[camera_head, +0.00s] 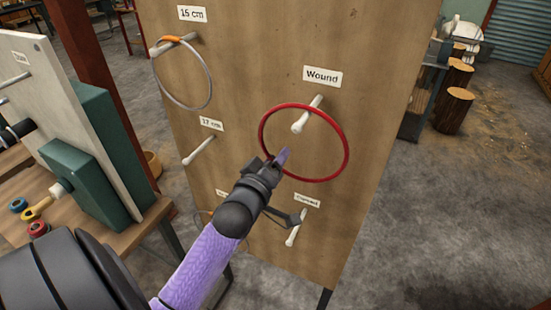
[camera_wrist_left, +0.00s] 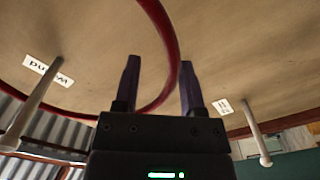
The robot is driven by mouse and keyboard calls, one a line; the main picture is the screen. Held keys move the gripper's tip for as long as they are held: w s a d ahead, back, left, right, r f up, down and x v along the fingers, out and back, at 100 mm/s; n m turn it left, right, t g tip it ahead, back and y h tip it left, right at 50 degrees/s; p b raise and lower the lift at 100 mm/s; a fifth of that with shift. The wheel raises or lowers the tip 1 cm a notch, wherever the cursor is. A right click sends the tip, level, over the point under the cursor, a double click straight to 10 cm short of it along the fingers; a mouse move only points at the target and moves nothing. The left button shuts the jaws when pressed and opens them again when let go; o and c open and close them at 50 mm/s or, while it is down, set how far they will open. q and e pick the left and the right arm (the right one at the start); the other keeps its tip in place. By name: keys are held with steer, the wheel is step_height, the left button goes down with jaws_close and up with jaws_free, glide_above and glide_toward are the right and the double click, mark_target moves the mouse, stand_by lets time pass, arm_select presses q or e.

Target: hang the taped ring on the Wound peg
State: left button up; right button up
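The taped ring (camera_head: 345,140), a large red hoop, is at the Wound peg (camera_head: 299,125) on the upright wooden board. The pale peg crosses the ring's upper edge, and its tip shows inside the hoop. Whether the ring rests on the peg is hard to tell. My left gripper (camera_head: 282,158), with purple fingers, is at the ring's lower left. In the left wrist view the fingers (camera_wrist_left: 158,75) stand apart, with the ring's red rim (camera_wrist_left: 172,45) passing between them, close to the right finger. The Wound peg (camera_wrist_left: 35,100) is to their left. My right gripper is not in view.
A grey hoop with an orange section (camera_head: 210,85) hangs on the 15 cm peg. The 17 cm peg (camera_head: 198,152) is bare. Another labelled peg (camera_head: 297,230) is below. A workbench (camera_head: 130,235) with a green block stands left; open floor (camera_head: 430,220) lies right.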

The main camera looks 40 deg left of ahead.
arm_select(q)
steer(key=shift+s, duration=0.1)
steer(key=v, duration=1)
steer(key=s+d+f+m+g+h+b, duration=0.1)
steer(key=s+d+f+m+g+b, duration=0.15)
steer(key=f, duration=0.95)
steer(key=s+d+f+m+g+h+b, duration=0.1)
steer(key=d+f+g+b, duration=0.15)
steer(key=f, duration=0.85)
steer(key=s+d+f+m+g+h+b, duration=0.1)
steer(key=s+f+m+g+b, duration=0.2)
steer(key=f, duration=0.9)
steer(key=s+d+f+m+g+b, duration=0.2)
steer(key=s+f+m+g+b, duration=0.1)
steer(key=s+f, duration=0.7)
steer(key=s+d+f+m+g+h+b, duration=0.1)
steer(key=s+f+m+g+b, duration=0.3)
steer(key=s+f, duration=0.6)
steer(key=shift+s+d+f+m+g, duration=0.4)
steer(key=shift+m+g, duration=0.15)
steer(key=shift+g, duration=0.35)
stand_by(0.5)
